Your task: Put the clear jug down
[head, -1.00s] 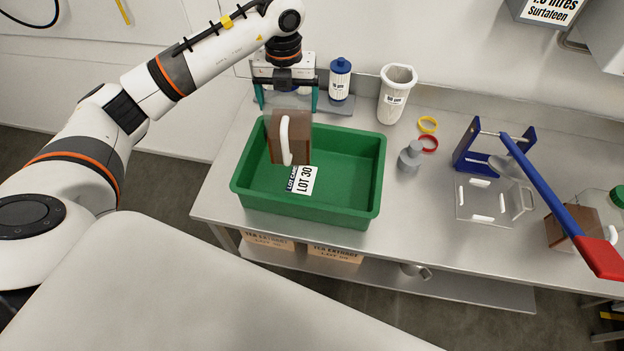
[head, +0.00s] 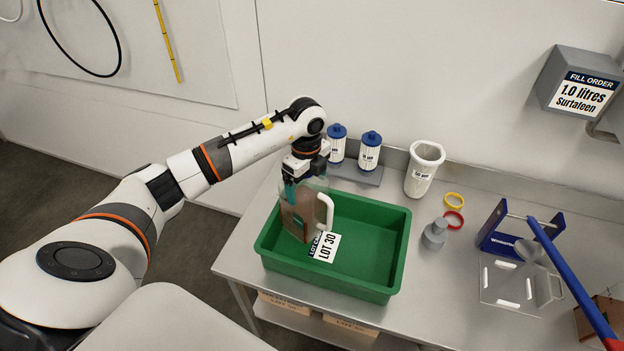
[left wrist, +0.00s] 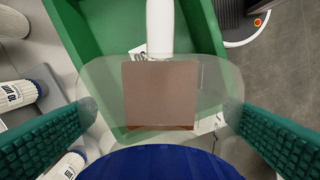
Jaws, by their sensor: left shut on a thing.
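The clear jug (head: 299,213), with brown contents and a white handle (head: 325,209), is in my left gripper (head: 296,186), whose teal fingers are shut on it. It looks roughly upright at the left end of the green tub (head: 390,262). I cannot tell whether its base touches the tub floor. In the left wrist view, the jug (left wrist: 158,95) sits between both fingers, with its handle pointing up the picture and a blue part in front at the bottom. My right gripper is not in view.
The tub holds a LOT 30 label (head: 325,247); its right half is clear. Behind stand blue-capped filters (head: 370,152) and a white cup (head: 424,168). To the right are a grey weight-like piece (head: 434,235), yellow and red rings (head: 453,219) and a blue-framed device (head: 497,236).

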